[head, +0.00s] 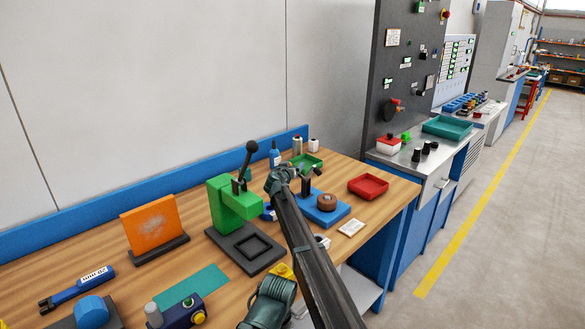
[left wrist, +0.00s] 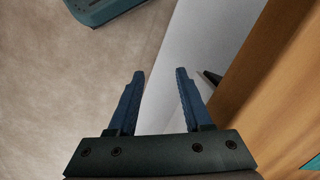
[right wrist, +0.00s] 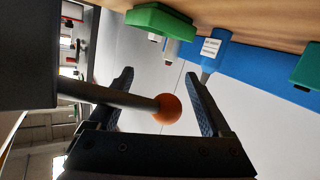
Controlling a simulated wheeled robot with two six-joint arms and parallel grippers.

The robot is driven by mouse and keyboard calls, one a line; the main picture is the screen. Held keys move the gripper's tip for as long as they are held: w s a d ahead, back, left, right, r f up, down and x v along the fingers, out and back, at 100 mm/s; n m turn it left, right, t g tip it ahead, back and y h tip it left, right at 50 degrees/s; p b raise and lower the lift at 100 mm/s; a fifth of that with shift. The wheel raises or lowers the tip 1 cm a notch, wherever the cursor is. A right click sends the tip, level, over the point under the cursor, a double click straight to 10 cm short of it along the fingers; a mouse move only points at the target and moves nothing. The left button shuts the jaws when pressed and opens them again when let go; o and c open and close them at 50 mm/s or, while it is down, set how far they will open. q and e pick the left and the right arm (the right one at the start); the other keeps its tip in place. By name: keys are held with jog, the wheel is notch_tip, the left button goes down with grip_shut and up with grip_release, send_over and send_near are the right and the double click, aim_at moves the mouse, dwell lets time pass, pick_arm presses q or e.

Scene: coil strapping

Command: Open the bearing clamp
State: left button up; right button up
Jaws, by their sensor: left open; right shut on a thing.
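The bearing clamp (head: 341,213) is a blue base on the wooden bench, with a dark upright post and a brown round bearing (head: 327,202) on it. My right gripper (head: 283,177) is at the post's upper left in the head view. The head view hides the knob behind the gripper. My left gripper (left wrist: 160,95) is open and empty in its wrist view, over floor beside the bench.
A green press (head: 230,205) with a black-ball lever stands left of my right arm. A red tray (head: 368,187) is to the right, a green tray (head: 306,164) behind. A blue bottle (head: 274,155) stands near the blue back rail.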

jog(key=shift+a, duration=0.25)
